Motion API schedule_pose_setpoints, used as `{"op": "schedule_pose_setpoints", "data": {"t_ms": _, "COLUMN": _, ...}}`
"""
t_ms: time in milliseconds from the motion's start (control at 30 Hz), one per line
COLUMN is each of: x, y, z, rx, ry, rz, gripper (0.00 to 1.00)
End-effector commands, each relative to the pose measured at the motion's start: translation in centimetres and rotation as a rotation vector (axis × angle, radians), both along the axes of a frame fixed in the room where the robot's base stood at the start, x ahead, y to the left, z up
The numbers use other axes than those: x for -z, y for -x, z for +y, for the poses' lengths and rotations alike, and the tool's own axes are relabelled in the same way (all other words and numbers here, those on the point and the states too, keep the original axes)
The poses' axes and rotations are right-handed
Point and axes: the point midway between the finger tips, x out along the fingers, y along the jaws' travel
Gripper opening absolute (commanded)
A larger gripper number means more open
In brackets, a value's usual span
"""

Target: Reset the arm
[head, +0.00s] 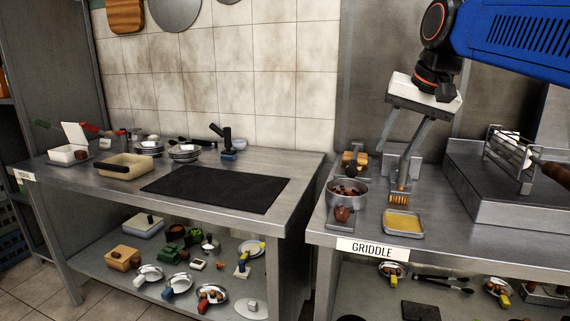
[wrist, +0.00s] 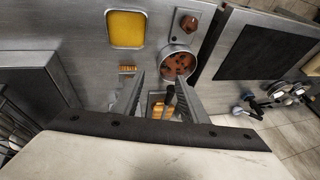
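My gripper (head: 405,160) hangs over the griddle counter in the head view, fingers pointing down. In the wrist view its two fingers (wrist: 159,82) stand well apart, and I see nothing clamped between their tips. A brush with golden bristles (head: 399,198) is just below the fingers in the head view; its bristles (wrist: 127,69) also show beside the left finger in the wrist view. Its handle is largely hidden. The arm is bent, with its blue link at the upper right.
A yellow-filled tray (head: 403,223) and a round pot (head: 348,192) of dark pieces stand near the counter's front. A tray of golden-brown pieces (head: 354,160) is behind. The raised griddle (head: 500,195) is at right. The left table has a black mat (head: 215,188).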

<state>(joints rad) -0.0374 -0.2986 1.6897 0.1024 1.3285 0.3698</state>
Motion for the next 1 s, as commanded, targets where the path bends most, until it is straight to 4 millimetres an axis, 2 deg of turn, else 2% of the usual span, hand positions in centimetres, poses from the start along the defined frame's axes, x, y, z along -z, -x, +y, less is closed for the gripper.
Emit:
{"op": "schedule_pose_setpoints", "data": {"t_ms": 267, "x": 3.2, "y": 3.0, "z": -0.7, "rx": -0.03, "ry": 0.032, "rz": -0.006, "gripper": 0.4}}
{"op": "schedule_pose_setpoints", "data": {"t_ms": 467, "x": 7.2, "y": 6.4, "z": -1.4, "rx": -0.07, "ry": 0.068, "rz": -0.009, "gripper": 0.4}}
{"op": "schedule_pose_setpoints", "data": {"t_ms": 567, "x": 10.4, "y": 9.0, "z": -1.9, "rx": -0.1, "ry": 0.096, "rz": -0.01, "gripper": 0.4}}
{"op": "schedule_pose_setpoints", "data": {"t_ms": 800, "x": 20.3, "y": 16.3, "z": -3.2, "rx": -0.193, "ry": 0.177, "rz": -0.014, "gripper": 0.4}}
{"op": "schedule_pose_setpoints", "data": {"t_ms": 900, "x": 24.2, "y": 18.9, "z": -3.6, "rx": -0.227, "ry": 0.205, "rz": -0.015, "gripper": 0.4}}
{"op": "schedule_pose_setpoints", "data": {"t_ms": 1000, "x": 27.2, "y": 20.9, "z": -3.9, "rx": -0.256, "ry": 0.228, "rz": -0.015, "gripper": 0.4}}
